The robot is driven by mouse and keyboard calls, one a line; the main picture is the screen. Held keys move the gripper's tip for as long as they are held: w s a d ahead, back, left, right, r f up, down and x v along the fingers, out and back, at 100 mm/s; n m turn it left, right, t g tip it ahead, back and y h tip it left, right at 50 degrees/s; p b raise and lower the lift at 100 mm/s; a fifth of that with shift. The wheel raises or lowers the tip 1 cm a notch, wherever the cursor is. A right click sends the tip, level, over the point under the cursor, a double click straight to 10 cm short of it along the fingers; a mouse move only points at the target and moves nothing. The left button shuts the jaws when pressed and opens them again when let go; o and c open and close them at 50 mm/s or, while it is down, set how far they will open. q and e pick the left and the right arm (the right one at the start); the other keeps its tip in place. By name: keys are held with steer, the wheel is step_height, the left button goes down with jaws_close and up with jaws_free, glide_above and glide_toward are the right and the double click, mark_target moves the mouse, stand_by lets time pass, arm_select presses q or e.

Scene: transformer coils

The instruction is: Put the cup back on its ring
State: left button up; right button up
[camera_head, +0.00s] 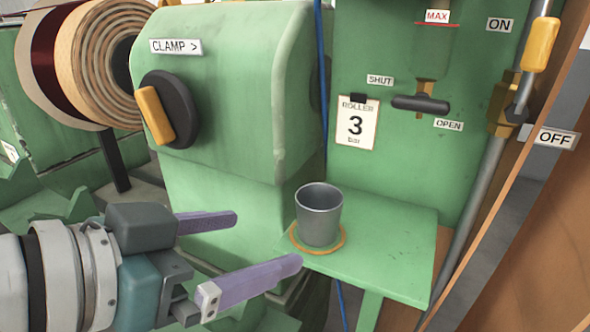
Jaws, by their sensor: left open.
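A grey metal cup (320,216) stands upright on the small green shelf (398,255). An orange ring (334,247) marked on the shelf shows around the cup's base at the front and sides. The cup covers the rest of the ring, so I cannot tell whether it is exactly centred. My left gripper (268,240) is open, with its two purple fingers pointing right toward the cup. The fingers hold nothing, and their tips are just left of the cup, apart from it. My right gripper is not in view.
A green machine housing (235,85) with a black-and-orange clamp knob (165,112) stands behind my gripper. A black valve handle (420,104) and a "ROLLER 3" card (357,124) are above the shelf. A lever with an orange grip (541,44) is at right. The shelf's right part is clear.

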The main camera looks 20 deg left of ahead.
arm_select(q)
steer(key=s+a+f+g+y, duration=0.1)
steer(key=s+f+g, duration=0.2)
steer(key=s, duration=0.4)
steer(key=s+a+f+n+g+y, duration=0.1)
steer(key=s+f+g+y, duration=0.1)
steer(key=s+f+g, duration=0.2)
steer(key=s+g, duration=0.1)
steer(key=s, duration=0.2)
steer(key=shift+f+g, duration=0.15)
steer(key=shift+g, duration=0.25)
steer(key=shift+s, duration=0.1)
